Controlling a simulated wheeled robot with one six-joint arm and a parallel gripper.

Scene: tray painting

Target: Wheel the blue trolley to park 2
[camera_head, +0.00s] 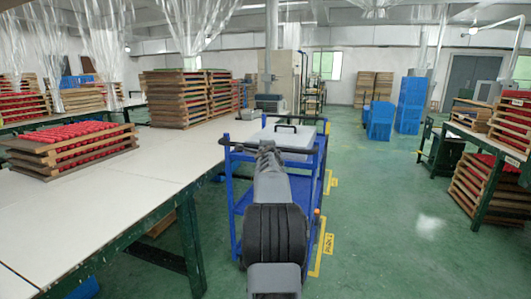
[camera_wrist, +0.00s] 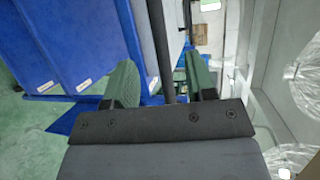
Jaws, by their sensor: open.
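The blue trolley (camera_head: 236,205) stands in front of me, along the right side of the long white table. A pale lidded case with a black handle (camera_head: 286,129) rests on its top. My gripper (camera_head: 266,147) reaches forward to the trolley's near end, its fingertips partly hidden by my arm in the head view. In the wrist view my gripper (camera_wrist: 160,88) is open, with a dark bar (camera_wrist: 160,45) running between its two green fingers. The bar looks like the trolley's push handle; contact cannot be told. Blue trolley panels (camera_wrist: 75,40) fill the left there.
Yellow floor marks (camera_head: 326,243) lie right of the trolley; their lettering is too small to read surely. The long table (camera_head: 130,175) blocks the left. Blue crates (camera_head: 380,120) stand farther ahead, and tray stacks (camera_head: 487,190) at right. Green floor between is clear.

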